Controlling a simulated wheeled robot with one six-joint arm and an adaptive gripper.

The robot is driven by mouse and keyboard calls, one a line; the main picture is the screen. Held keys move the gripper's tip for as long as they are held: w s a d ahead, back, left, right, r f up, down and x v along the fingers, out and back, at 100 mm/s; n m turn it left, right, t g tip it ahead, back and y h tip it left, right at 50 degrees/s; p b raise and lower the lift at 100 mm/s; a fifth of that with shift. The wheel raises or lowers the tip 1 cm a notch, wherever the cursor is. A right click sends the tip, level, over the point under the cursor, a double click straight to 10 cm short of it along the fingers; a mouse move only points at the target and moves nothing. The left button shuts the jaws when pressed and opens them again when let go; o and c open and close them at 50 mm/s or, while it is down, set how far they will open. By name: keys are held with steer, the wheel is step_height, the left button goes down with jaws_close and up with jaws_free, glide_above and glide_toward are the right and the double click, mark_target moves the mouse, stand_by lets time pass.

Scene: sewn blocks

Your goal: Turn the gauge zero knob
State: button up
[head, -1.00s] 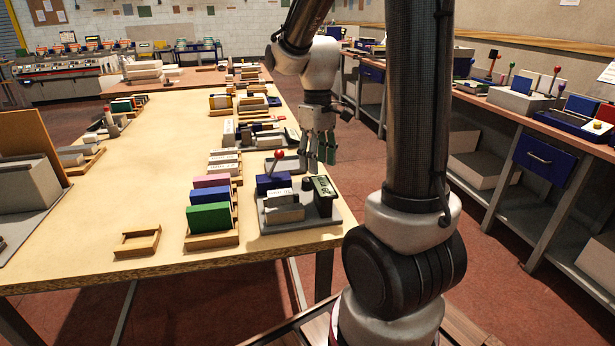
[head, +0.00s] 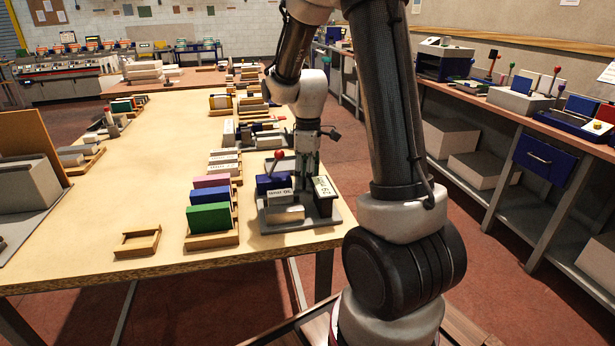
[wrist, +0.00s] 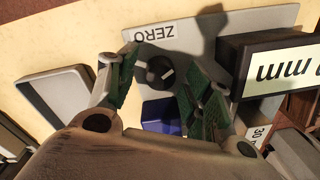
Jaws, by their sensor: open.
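The zero knob (wrist: 155,72) is dark and round with a pale pointer line. It sits on a grey plate below a label reading ZERO (wrist: 152,32) in the wrist view. My gripper (wrist: 175,72) is open, with one green-padded finger left of the knob and the other to its right; whether either touches it I cannot tell. In the head view my gripper (head: 305,178) points down over the gauge fixture (head: 330,216) at the table's near right corner. The knob cannot be made out there. A black gauge box with a pale display (wrist: 265,80) stands right of the knob.
A blue block (head: 266,184) and a red-ball lever (head: 279,154) stand left of my gripper. A pale labelled block (head: 284,213) lies in front. A wooden rack (head: 213,240) with green, blue and pink blocks is further left.

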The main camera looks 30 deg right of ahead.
steer(key=shift+f, duration=0.1)
steer(key=c, duration=1.1)
steer(key=shift+o, duration=0.2)
steer(key=shift+m, duration=2.9)
steer(key=o, duration=1.1)
steer(key=shift+c, duration=0.2)
